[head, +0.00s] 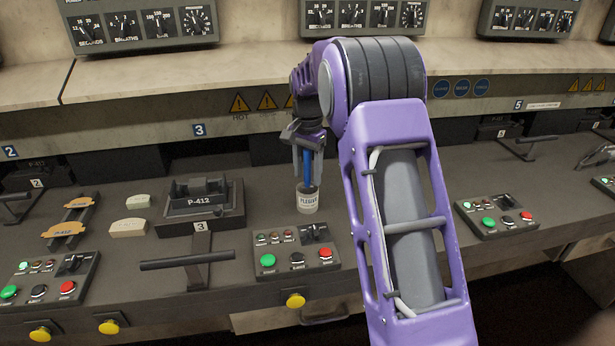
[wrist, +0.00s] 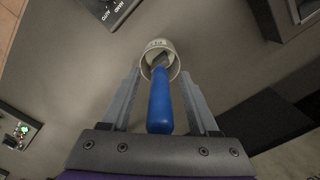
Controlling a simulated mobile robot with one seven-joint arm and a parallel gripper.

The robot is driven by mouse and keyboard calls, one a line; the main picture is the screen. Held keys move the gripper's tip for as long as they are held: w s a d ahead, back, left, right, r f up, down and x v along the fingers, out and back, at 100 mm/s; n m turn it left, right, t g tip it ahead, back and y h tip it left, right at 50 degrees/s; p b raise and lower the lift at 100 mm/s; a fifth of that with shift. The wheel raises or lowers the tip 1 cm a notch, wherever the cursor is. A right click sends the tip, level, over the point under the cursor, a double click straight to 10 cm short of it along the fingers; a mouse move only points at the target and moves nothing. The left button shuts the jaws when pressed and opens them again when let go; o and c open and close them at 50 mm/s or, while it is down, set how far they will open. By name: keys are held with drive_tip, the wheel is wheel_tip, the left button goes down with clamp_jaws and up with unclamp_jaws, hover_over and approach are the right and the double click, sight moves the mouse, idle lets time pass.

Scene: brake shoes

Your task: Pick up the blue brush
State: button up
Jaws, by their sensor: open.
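The blue brush (head: 307,168) stands upright in a small white cup (head: 307,202) labelled "FLEXAR" on the workbench. In the wrist view the blue handle (wrist: 160,104) points toward my gripper, and its lower end sits inside the cup (wrist: 160,48). My gripper (head: 308,165) is above the cup with its fingers pointing down on either side of the handle. In the wrist view the open fingers of my gripper (wrist: 160,95) flank the handle with a gap on both sides. The brush's bristles are hidden inside the cup.
A button panel (head: 297,250) stands in front of the cup. A P-412 fixture (head: 203,200) with a long lever (head: 187,260) is to the left. White brake-shoe-like pieces (head: 128,228) and orange-topped pieces (head: 65,229) lie farther left. Another button panel (head: 495,217) is at right.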

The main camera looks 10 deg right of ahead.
drive_tip(key=shift+f, duration=0.45)
drive_tip(key=shift+c, duration=0.3)
clamp_jaws()
drive_tip(key=shift+r, duration=0.1)
wheel_tip(320, 180, up, 10)
drive_tip(key=shift+p, duration=0.4)
